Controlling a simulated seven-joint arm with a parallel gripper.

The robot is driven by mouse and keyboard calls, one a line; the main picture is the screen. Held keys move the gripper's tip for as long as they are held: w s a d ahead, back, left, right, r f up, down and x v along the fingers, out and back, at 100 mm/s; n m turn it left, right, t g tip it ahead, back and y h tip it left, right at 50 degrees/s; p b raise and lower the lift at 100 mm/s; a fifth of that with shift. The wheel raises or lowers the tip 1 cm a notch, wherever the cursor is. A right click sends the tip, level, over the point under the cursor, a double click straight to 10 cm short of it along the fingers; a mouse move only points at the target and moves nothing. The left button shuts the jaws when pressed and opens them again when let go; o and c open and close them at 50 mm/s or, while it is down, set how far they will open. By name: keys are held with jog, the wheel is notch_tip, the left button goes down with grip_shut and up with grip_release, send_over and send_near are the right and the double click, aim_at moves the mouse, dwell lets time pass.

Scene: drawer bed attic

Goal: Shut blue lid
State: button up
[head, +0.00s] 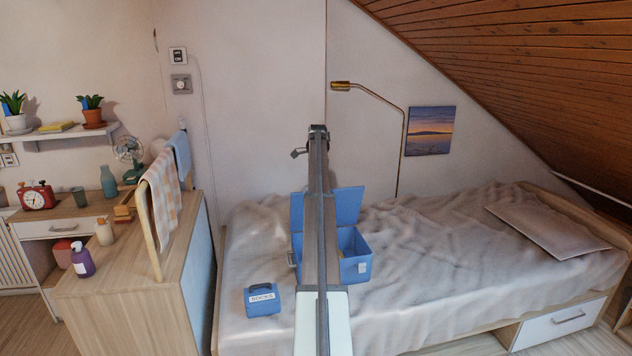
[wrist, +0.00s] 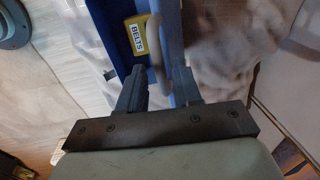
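A blue box (head: 357,267) stands on the bed in the head view, partly hidden behind my arm. Its blue lid (head: 348,205) stands raised at the back, so the box is open. In the wrist view, a blue surface (wrist: 168,15) carries a yellow "BELTS" label (wrist: 136,38) and a pale curved handle (wrist: 155,50). My gripper (wrist: 157,82) is open, its two fingers apart, with the handle's lower end between them in the picture. Whether they touch it, I cannot tell. In the head view my arm hides the fingers.
A small blue case labelled "SOCKS" (head: 262,300) with a dark handle lies on the bed left of my arm. The rumpled bed (head: 450,245) is clear to the right up to a flat board (head: 548,230). A wooden cabinet (head: 150,290) stands left.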

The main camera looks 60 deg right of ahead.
grip_shut()
dwell(0.3)
jog(key=shift+s, duration=0.1)
jog(key=s+a+f+t+h, duration=0.5)
jog(key=s+a+f, duration=0.6)
jog(key=f, duration=0.1)
jog(key=s+a+f, duration=0.1)
jog(key=f, duration=0.7)
jog(key=s+a+f+t+h, duration=0.1)
jog(key=s+a+f, duration=0.1)
jog(key=f, duration=0.7)
jog(key=shift+s+a+f, duration=0.15)
jog(key=shift+s+f, duration=0.1)
jog(key=shift+f, duration=0.05)
